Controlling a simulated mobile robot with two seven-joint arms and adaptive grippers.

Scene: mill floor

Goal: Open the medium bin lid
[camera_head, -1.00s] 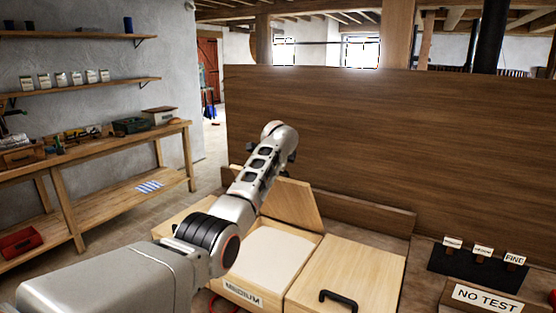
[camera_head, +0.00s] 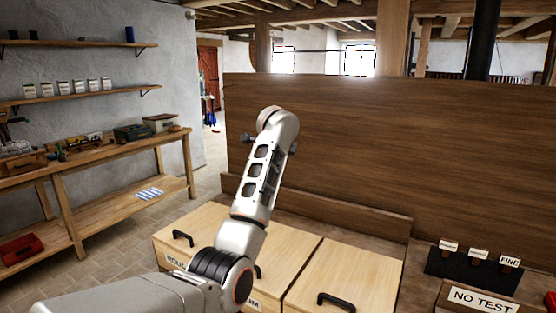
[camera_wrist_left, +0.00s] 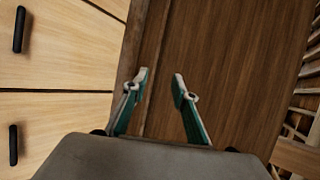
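The medium bin's pale wooden lid (camera_head: 290,246) lies flat and shut in the middle of the row of bins. Its black handle (camera_head: 257,271) and its label, of which only the last letters show, are partly hidden behind my left arm. My left arm rises in front of the bins, with its wrist above the lid's back part. In the left wrist view my left gripper (camera_wrist_left: 160,77) is open, with nothing between its fingers, and faces the dark wooden partition. In the head view the gripper is mostly hidden behind my wrist. My right gripper is not in view.
Shut bins stand on either side: one labelled ROU... (camera_head: 190,222) at left, another (camera_head: 350,270) at right. A tall wooden partition (camera_head: 380,150) stands behind them. A NO TEST sign (camera_head: 482,300) and small labelled blocks are at right. A workbench (camera_head: 120,150) stands at far left.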

